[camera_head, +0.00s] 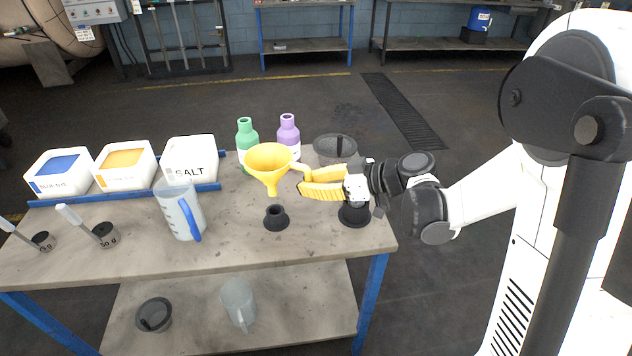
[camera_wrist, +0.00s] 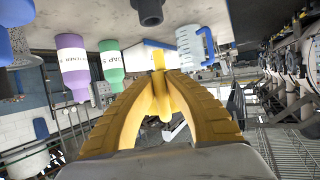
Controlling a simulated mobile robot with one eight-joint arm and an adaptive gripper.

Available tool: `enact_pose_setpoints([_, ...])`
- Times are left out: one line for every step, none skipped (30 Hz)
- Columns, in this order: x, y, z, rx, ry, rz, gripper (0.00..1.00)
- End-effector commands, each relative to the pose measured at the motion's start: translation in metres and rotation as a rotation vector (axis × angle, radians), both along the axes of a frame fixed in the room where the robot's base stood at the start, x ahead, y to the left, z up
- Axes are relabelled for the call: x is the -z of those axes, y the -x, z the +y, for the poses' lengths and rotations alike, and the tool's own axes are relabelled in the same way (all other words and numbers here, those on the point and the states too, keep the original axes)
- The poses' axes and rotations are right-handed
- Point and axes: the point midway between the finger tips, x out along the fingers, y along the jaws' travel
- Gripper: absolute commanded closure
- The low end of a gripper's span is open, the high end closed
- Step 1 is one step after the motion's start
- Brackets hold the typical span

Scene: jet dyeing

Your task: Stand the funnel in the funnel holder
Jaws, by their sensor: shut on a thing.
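The yellow funnel (camera_head: 269,162) is in the air above the table, its wide mouth up and spout down, roughly upright. My gripper (camera_head: 303,180) comes from the right and is shut on the funnel's right side, near a pale handle. The black funnel holder (camera_head: 276,218) stands on the table below the funnel, its round opening facing up. The spout tip is above the holder and apart from it. In the wrist view my yellow fingers (camera_wrist: 158,85) close on the funnel (camera_wrist: 158,60), mostly hidden by them. The holder (camera_wrist: 149,12) shows at the top edge.
A clear jug (camera_head: 180,211) with a blue handle stands left of the holder. Green (camera_head: 246,132) and purple (camera_head: 288,132) bottles stand behind the funnel. A dark bowl (camera_head: 335,149) and a second black base (camera_head: 354,216) are near my gripper. White bins (camera_head: 190,158) line the back left.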

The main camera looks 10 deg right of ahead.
Motion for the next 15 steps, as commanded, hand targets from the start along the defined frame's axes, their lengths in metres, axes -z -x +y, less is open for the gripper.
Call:
enact_pose_setpoints([0.0002,0.0,0.0006,-0.005,0.0,0.0,1.0])
enact_pose_setpoints([0.0001,0.0,0.0007,-0.007,-0.001,-0.001,1.0])
enact_pose_setpoints([-0.0001,0.0001,0.0008,-0.007,0.0,0.0,1.0])
enact_pose_setpoints([-0.0003,0.0001,0.0007,-0.007,0.0,0.0,1.0])
enact_pose_setpoints([-0.0003,0.0001,0.0007,-0.006,0.0,0.0,1.0])
enact_pose_setpoints([-0.0003,0.0001,0.0007,-0.005,0.0,0.0,1.0])
enact_pose_setpoints([-0.0003,0.0001,0.0006,-0.005,0.0,0.0,1.0])
enact_pose_setpoints([-0.0003,0.0001,0.0006,-0.005,0.0,0.0,1.0])
enact_pose_setpoints([-0.0003,0.0001,0.0006,-0.005,0.0,0.0,1.0])
enact_pose_setpoints([-0.0002,0.0001,0.0005,-0.004,-0.001,-0.001,1.0])
enact_pose_setpoints([-0.0001,0.0002,0.0005,-0.004,-0.001,-0.001,1.0])
enact_pose_setpoints([0.0002,0.0002,0.0004,-0.004,-0.002,-0.001,1.0])
enact_pose_setpoints([0.0004,0.0003,0.0003,-0.004,-0.003,-0.001,1.0])
enact_pose_setpoints([0.0016,0.0003,0.0003,-0.004,-0.003,-0.001,1.0])
enact_pose_setpoints([0.0038,0.0003,0.0003,-0.004,-0.003,-0.001,1.0])
